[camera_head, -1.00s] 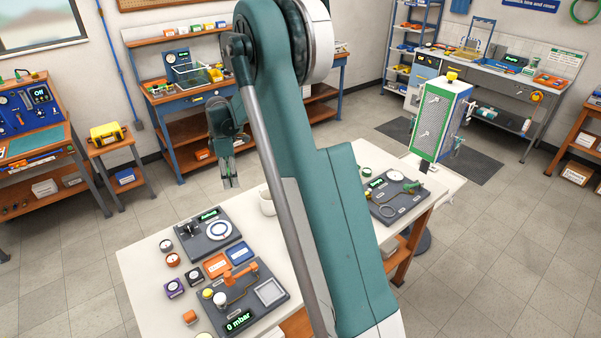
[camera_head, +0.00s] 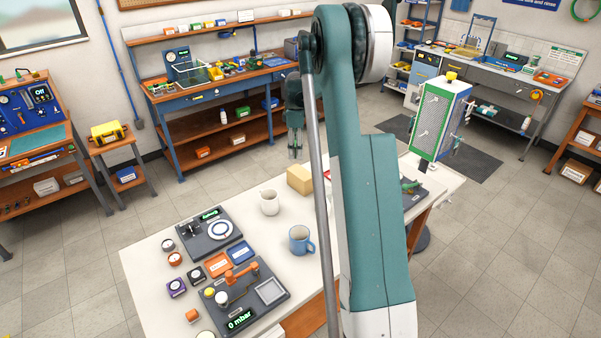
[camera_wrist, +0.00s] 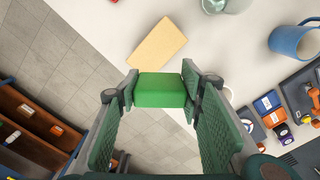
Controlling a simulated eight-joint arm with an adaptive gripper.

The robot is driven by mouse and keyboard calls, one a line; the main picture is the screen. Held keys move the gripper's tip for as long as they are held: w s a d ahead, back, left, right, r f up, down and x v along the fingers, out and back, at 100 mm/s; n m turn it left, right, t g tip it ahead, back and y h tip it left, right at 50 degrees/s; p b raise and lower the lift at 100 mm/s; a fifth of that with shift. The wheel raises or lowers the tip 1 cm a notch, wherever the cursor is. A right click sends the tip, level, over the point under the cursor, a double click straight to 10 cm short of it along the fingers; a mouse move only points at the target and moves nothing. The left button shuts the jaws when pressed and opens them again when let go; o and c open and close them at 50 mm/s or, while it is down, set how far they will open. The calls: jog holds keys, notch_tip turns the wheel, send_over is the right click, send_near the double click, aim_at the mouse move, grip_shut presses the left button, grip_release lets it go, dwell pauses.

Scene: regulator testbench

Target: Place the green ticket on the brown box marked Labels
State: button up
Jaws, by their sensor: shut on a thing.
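My gripper (camera_head: 295,153) hangs pointing down beyond the white table's far edge in the head view. In the wrist view my gripper (camera_wrist: 158,92) is shut on a green block-like piece (camera_wrist: 160,91), which fits the green ticket; its face is plain. The piece cannot be made out in the head view. A tan-brown box (camera_head: 300,179) stands on the white table near its far edge, below the gripper in the head picture. I can read no marking on the box.
The white table (camera_head: 150,262) also bears a white jug (camera_head: 269,202), a blue mug (camera_head: 300,240) and a gauge panel (camera_head: 240,300).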

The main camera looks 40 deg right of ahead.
jog(key=shift+s+d+r, duration=0.1)
jog(key=shift+s+d, duration=0.1)
jog(key=shift+d, duration=0.35)
jog(key=shift+s+d+r, duration=0.1)
jog(key=shift+s+d, duration=0.05)
jog(key=shift+d, duration=0.4)
jog(key=shift+f, duration=0.1)
send_over(301, 172)
jog(key=shift+d+f+p, duration=0.1)
jog(key=shift+f+p, duration=0.2)
jog(key=shift+f, duration=2.8)
jog(key=shift+f, duration=1.85)
jog(key=shift+f, duration=0.15)
jog(key=o, duration=0.8)
jog(key=shift+c, duration=0.2)
jog(key=shift+o, duration=0.3)
